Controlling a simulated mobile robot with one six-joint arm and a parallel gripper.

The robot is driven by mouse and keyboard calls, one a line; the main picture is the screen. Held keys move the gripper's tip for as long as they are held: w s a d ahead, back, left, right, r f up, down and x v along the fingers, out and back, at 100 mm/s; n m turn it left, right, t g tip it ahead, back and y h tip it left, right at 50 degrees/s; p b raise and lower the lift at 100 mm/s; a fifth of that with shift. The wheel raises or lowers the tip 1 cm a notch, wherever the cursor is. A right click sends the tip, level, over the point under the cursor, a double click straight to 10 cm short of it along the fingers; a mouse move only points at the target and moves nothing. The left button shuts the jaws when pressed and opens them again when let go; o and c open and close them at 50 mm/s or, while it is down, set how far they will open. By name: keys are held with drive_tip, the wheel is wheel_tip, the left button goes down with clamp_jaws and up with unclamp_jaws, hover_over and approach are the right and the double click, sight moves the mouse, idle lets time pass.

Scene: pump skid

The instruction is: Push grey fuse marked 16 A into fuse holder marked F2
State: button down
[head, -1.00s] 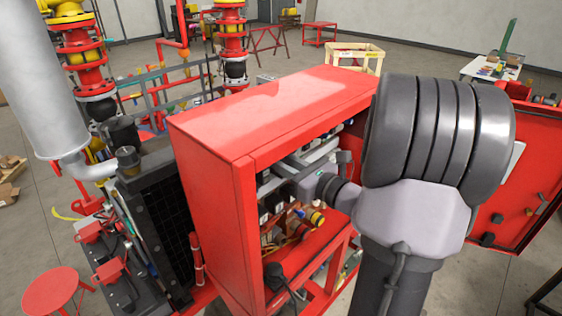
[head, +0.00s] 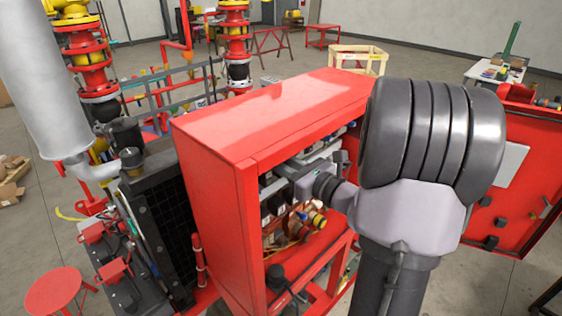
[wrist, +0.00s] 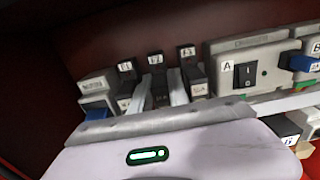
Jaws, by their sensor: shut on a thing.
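In the wrist view, three upright dark fuse holders with white labels stand in a row. The middle one, the fuse holder marked F2 (wrist: 155,59), is straight ahead of my gripper (wrist: 159,88). The two pale fingers are close together, shut on a small dark piece between them, taken as the grey fuse (wrist: 160,86). Its 16 A mark cannot be read, and my gripper's body hides its lower part. I cannot tell whether it touches the holder. In the head view, my gripper (head: 300,186) is inside the red cabinet, its fingers not clearly visible.
A grey box with a black rocker switch (wrist: 245,76), marked A, stands right of the holders. Another labelled grey unit (wrist: 97,88) stands to the left. The red cabinet (head: 215,190) encloses the workspace, with its door (head: 515,180) open at the right.

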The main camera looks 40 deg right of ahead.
drive_tip(key=shift+w, duration=0.1)
drive_tip(key=c, duration=1.2)
unclamp_jaws()
drive_tip(key=shift+o, duration=0.2)
drive_tip(key=shift+s+f, duration=0.1)
drive_tip(key=shift+s, duration=0.35)
drive_tip(key=s+d+b, duration=0.1)
drive_tip(key=s+b, duration=0.2)
drive_tip(key=s, duration=1.3)
drive_tip(key=shift+s+d, duration=0.15)
drive_tip(key=shift+s, duration=0.1)
